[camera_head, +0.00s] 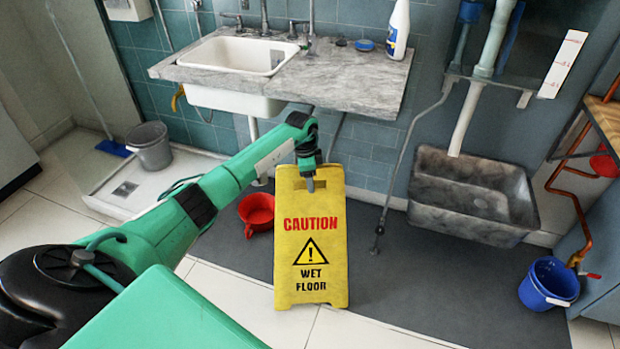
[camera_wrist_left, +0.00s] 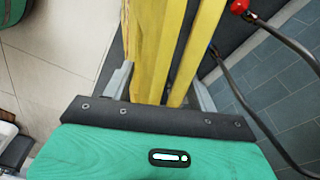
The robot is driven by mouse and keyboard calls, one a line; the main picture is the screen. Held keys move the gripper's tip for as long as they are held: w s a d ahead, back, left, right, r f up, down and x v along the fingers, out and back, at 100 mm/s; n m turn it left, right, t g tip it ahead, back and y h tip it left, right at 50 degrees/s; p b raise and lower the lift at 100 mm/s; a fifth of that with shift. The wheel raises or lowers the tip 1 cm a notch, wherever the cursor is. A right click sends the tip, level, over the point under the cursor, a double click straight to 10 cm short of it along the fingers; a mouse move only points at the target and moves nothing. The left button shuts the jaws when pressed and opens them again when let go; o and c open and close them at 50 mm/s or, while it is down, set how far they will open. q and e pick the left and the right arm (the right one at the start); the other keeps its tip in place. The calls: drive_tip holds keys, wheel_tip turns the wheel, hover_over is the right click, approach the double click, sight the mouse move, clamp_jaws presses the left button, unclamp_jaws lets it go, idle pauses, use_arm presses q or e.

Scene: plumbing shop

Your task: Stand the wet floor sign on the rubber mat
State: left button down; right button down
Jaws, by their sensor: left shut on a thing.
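The yellow wet floor sign (camera_head: 312,263) is upright in the middle of the head view, its CAUTION face towards me. My left gripper (camera_head: 309,180) is shut on the sign at its top edge. In the left wrist view the sign's yellow panels (camera_wrist_left: 172,50) run between the two fingers of the left gripper (camera_wrist_left: 163,85). The dark grey rubber mat (camera_head: 420,270) lies on the floor behind and to the right of the sign. The sign's lower edge shows against the pale tiles at the mat's front edge; whether it touches the floor I cannot tell. My right gripper is not in view.
A grey stone basin (camera_head: 473,199) is at the back right, a blue bucket (camera_head: 548,284) at the right. The marble sink counter (camera_head: 345,82) overhangs behind. The mat is clear right of the sign.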

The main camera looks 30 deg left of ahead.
use_arm(q)
drive_tip(key=shift+r, duration=0.1)
drive_tip(key=shift+c, duration=2.1)
unclamp_jaws()
